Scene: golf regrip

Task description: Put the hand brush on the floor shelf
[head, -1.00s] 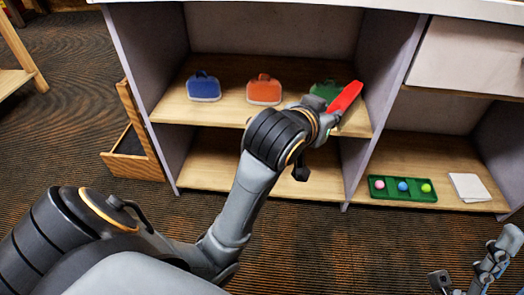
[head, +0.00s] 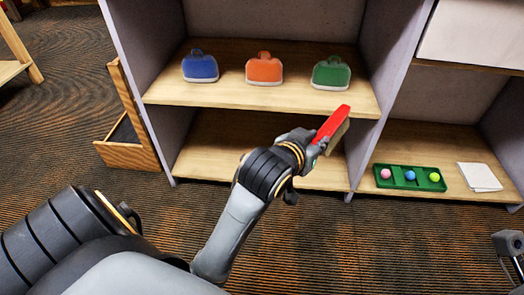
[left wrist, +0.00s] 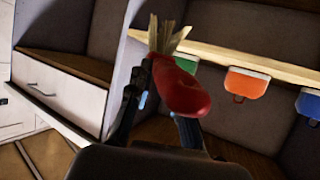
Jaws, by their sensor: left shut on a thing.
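The hand brush (head: 332,123) has a red body and pale bristles. My left gripper (head: 312,145) is shut on it and holds it tilted, in front of the left bay of the cabinet, just below the upper board's front edge. In the left wrist view the red brush (left wrist: 183,92) sits between the fingers, with its bristles (left wrist: 166,42) pointing away. The low floor shelf (head: 225,150) of that bay looks bare where it shows; my arm and the brush hide part of it. Part of my right arm's end (head: 510,248) shows at the lower right edge; its jaws are unclear.
The upper board (head: 225,97) bears a blue bag-shaped thing (head: 200,67), an orange one (head: 264,69) and a green one (head: 331,74). The lower right bay holds a green tray (head: 410,178) with coloured balls and white sheets (head: 479,177). A wooden box (head: 128,155) stands at left.

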